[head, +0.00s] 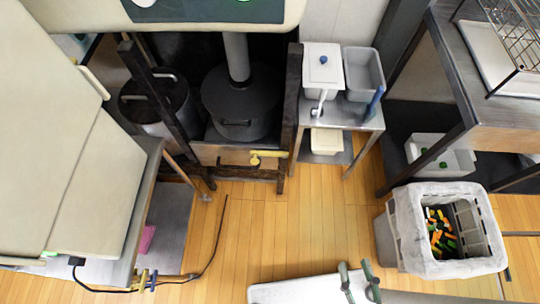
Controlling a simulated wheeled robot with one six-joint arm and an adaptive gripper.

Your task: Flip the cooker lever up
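In the head view, a dark stove with a large black lidded pot (240,100) stands at the back centre. A yellow lever (268,154) sits low on the stove's front, on a yellow fitting, and its handle lies roughly level, pointing right. Another yellow-and-blue valve-like part (146,280) shows at the lower left, beside a black hose. I cannot tell from this view which of them is the cooker lever. My gripper is not in view, and nothing is seen touching either part.
A large beige cabinet-like unit (50,130) fills the left. A small metal stand (365,120) holds white and grey containers. A grey crate (445,270) with colourful pieces stands right. Two dark green handle-like parts (372,282) show at the bottom. The wooden floor (290,220) between is clear.

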